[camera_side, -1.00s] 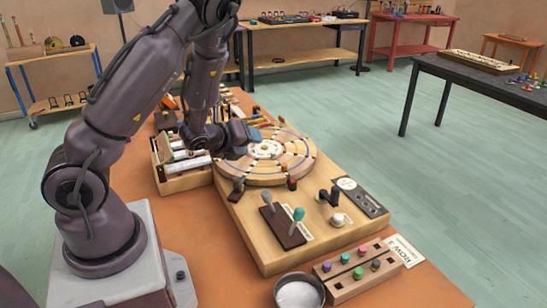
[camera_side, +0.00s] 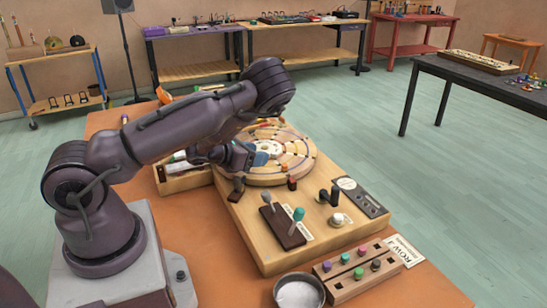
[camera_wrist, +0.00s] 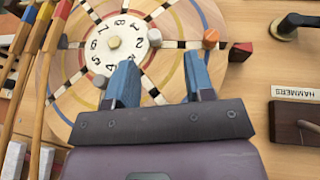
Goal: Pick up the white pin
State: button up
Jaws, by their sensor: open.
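The round wooden wheel (camera_side: 304,167) lies flat on the board, with a numbered white dial (camera_wrist: 97,46) at its centre in the wrist view. Small pale pegs stand on the wheel: one (camera_wrist: 154,38) at the dial's edge, just beyond my fingertips, and another (camera_wrist: 100,81) left of my left finger. I cannot tell for certain which is the white pin. An orange peg (camera_wrist: 211,36) stands beyond my right finger. My gripper (camera_wrist: 161,60) is open and empty, its blue fingers above the wheel. It is low over the wheel's left part in the side view (camera_side: 262,158).
Wooden-handled hammers (camera_wrist: 38,75) lie left of the wheel. A peg rack (camera_side: 352,272) and a metal bowl (camera_side: 299,293) are in front. A dark red block (camera_wrist: 240,52) sits by the wheel's rim.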

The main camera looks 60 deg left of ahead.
aim_at(273, 152)
jog(key=shift+a+x, duration=0.2)
jog(key=shift+x, duration=1.2)
jog(key=shift+a+x, duration=0.2)
jog(key=shift+x, duration=1.15)
jog(key=shift+r, duration=0.15)
grip_shut()
